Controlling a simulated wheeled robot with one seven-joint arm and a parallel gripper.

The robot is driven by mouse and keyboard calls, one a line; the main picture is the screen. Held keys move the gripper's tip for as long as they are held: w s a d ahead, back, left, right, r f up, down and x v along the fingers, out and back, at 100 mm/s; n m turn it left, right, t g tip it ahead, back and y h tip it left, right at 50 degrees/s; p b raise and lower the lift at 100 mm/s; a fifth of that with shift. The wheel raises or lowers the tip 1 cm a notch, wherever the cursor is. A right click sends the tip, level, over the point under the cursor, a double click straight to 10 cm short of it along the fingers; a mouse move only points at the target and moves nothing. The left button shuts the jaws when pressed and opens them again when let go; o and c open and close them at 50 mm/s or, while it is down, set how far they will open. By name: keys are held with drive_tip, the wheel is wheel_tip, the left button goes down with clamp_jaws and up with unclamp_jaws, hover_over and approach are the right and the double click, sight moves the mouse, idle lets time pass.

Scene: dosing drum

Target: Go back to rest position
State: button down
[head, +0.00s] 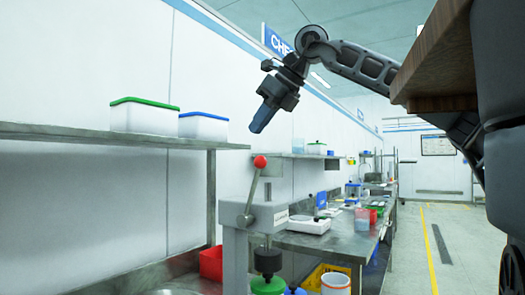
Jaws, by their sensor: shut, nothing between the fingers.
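My gripper (263,117) hangs in the air in the upper middle of the head view, pointing down and slightly left. Its fingers are together and nothing shows between them. My arm reaches in from the right, bent at a raised joint. Below the gripper, apart from it, stands a grey press-like device with a red-knobbed lever (260,162). A green-topped container (268,286) sits under the device.
A wall shelf (60,131) on the left holds a green-lidded box (145,115) and a blue-lidded box (204,126). A steel bench (345,240) with a white scale (309,225) runs back. A yellow crate (318,277) is low. The aisle floor (460,250) at right looks clear.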

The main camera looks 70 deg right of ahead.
drive_tip(key=shift+s+a+r, duration=0.1)
drive_tip(key=shift+s+r, duration=0.15)
drive_tip(key=shift+r, duration=0.3)
drive_tip(key=shift+s+r, duration=0.25)
drive_tip(key=shift+r, duration=0.25)
